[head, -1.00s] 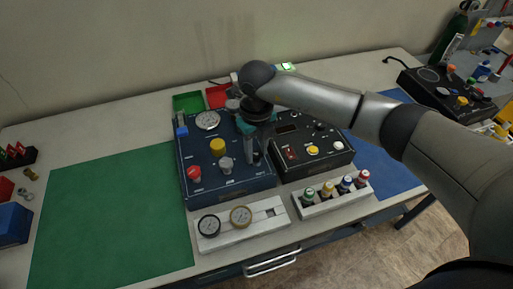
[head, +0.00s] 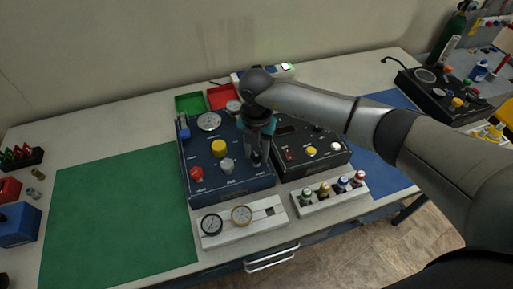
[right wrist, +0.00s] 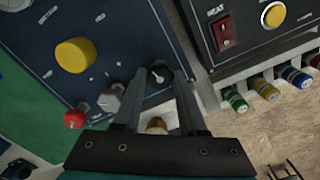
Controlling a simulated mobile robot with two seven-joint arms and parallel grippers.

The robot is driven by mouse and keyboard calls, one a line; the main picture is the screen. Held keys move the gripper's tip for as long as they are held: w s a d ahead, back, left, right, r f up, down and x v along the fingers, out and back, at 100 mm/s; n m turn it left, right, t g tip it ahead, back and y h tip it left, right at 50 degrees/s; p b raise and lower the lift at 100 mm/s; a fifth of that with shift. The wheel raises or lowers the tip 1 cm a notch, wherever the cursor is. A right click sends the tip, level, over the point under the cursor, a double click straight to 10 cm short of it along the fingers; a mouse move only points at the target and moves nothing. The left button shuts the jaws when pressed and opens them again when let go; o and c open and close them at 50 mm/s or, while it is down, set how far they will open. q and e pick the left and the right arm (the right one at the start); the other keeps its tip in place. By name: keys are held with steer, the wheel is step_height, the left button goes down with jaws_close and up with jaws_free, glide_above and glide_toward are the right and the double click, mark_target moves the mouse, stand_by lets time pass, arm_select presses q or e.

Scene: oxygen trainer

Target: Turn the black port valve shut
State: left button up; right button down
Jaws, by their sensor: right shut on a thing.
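The dark blue trainer panel (head: 238,184) lies on the table in the head view, with a yellow knob (head: 219,147), a red knob (head: 197,174) and a grey knob (head: 227,165) on it. My right gripper (head: 258,162) points down at the panel's right side and hides the black port valve there. In the right wrist view, the black port valve (right wrist: 159,74), with a pale mark on top, sits between the fingertips of my right gripper (right wrist: 160,80). The fingers are shut on it. My left gripper is out of view.
A black unit (head: 313,164) with a red switch stands close on the panel's right. A white rack of small bottles (head: 329,197) and a white tray with two gauges (head: 256,226) lie in front. The green mat (head: 115,220) at left is clear.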

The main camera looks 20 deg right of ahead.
mark_target(257, 155)
steer(key=shift+r+m+p, duration=0.1)
steer(key=shift+m+p, duration=0.25)
steer(key=shift+m, duration=0.75)
steer(key=shift+w, duration=0.1)
steer(key=shift+c, duration=2.3)
jaws_free()
step_height(257, 155, up, 15)
